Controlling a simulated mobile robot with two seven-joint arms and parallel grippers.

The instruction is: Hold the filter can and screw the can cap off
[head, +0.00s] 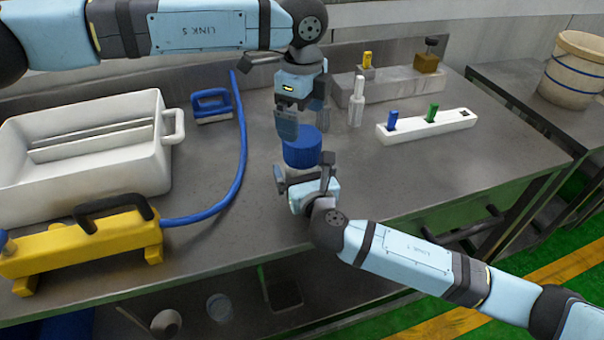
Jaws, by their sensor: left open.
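The filter can's blue ribbed can cap (302,150) stands upright near the middle of the bench. The can body below it is mostly hidden by my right gripper. My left gripper (296,128) points down just above and behind the cap, open, with nothing seen between its fingers. My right gripper (304,172) comes in from the front right, low at the can. Its fingers are spread to either side of the can below the cap; whether they touch it I cannot tell.
A white divided tray (150,165) and a yellow tool (85,243) with a blue hose (240,150) are on the left. A small blue-handled block (212,105) lies behind. A white rack (428,125) and grey block (400,85) stand at right. Bare bench lies right of the can.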

